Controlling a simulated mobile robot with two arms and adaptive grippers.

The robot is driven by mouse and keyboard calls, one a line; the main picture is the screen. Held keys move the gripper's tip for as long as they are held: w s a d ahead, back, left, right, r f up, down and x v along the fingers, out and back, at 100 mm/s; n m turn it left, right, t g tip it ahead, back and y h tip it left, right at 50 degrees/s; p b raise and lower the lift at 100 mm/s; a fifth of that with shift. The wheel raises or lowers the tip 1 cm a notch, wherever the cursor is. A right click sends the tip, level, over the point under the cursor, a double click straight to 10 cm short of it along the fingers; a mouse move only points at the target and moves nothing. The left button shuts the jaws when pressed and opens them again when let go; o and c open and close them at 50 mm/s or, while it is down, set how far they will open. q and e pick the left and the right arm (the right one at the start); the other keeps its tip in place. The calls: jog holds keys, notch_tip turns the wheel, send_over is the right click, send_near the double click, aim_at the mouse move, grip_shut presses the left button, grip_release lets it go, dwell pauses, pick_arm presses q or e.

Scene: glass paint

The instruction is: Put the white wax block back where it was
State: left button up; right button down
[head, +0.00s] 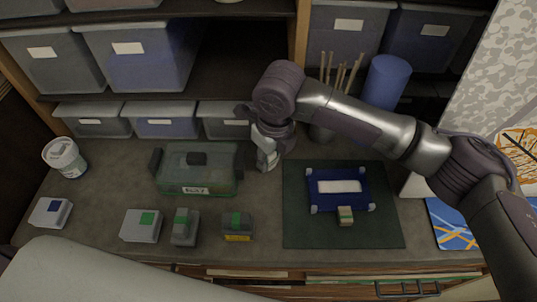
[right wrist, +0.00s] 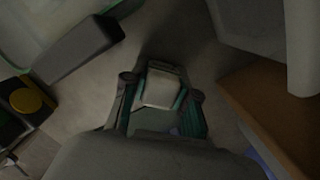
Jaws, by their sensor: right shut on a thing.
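My right gripper (head: 268,155) hangs above the worktop, between the clear green box and the dark green mat. It is shut on the white wax block (right wrist: 162,90), which shows between its two fingers in the right wrist view. In the head view the arm and fingers largely cover the block, so I cannot tell whether it touches the worktop. My left gripper is out of view.
The clear green box (head: 197,184) stands left of the gripper. A blue frame (head: 330,207) with a white strip lies on the dark green mat (head: 300,233). Several small blocks line the front. A blue cylinder (head: 384,83) and grey bins (head: 160,128) stand behind.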

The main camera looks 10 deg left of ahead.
jog(key=c, duration=0.9)
grip_release()
notch_tip(320, 180, up, 12)
jog(key=d+b, duration=0.1)
jog(key=b, duration=0.1)
jog(key=shift+s+d, duration=0.15)
jog(key=shift+s, duration=0.25)
